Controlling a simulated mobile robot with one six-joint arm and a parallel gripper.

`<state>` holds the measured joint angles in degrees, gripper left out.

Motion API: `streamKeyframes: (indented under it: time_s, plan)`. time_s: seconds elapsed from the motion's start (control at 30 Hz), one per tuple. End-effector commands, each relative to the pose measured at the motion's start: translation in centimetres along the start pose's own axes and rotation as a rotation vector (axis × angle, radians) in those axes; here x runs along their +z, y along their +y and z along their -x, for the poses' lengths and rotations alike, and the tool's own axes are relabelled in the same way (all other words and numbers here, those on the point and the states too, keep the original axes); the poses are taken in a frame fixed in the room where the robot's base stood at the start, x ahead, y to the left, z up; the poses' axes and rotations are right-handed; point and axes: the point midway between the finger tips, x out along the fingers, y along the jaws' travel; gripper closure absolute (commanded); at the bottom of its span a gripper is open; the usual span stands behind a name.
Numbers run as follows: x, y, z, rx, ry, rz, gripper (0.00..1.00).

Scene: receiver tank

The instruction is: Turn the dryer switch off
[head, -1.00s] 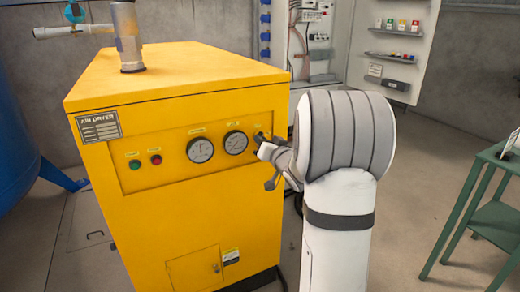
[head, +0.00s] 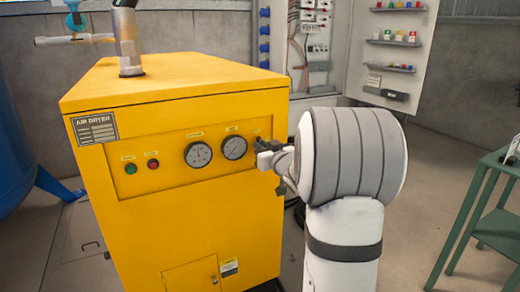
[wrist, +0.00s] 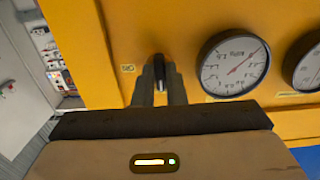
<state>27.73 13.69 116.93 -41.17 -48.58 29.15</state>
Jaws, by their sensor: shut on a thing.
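The yellow air dryer (head: 215,225) stands left of centre in the head view. Its front panel (head: 170,180) carries two round gauges and two small buttons. My gripper (head: 262,152) is at the right end of this panel, beside the right gauge. The dryer switch (wrist: 160,68) is a small dark knob on the yellow panel in the wrist view. The two fingers of my gripper (wrist: 160,88) stand on either side of it, shut on it. In the head view the switch is hidden by my gripper, and its exact setting is hard to tell.
A gauge (wrist: 235,64) lies close to the fingers in the wrist view. An open electrical cabinet (head: 312,45) stands behind the dryer. A green table (head: 492,205) is at the right, a blue tank (head: 15,150) at the left.

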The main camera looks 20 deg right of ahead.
Motion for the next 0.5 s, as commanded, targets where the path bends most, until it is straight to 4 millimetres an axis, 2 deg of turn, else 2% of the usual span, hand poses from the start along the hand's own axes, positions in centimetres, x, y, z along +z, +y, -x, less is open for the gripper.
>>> streamKeyframes:
  time_s: [0.03,0.23,0.27,0.5]
  plan:
    - [-0.78,0.17,-0.04,0.003,0.015,0.004,1.0]
    - [-0.79,0.14,-0.05,0.002,0.015,0.004,1.0]
    - [-0.8,0.13,-0.05,0.002,0.015,0.004,0.88]
    - [-0.45,0.03,-0.05,0.0,0.008,0.002,0.69]
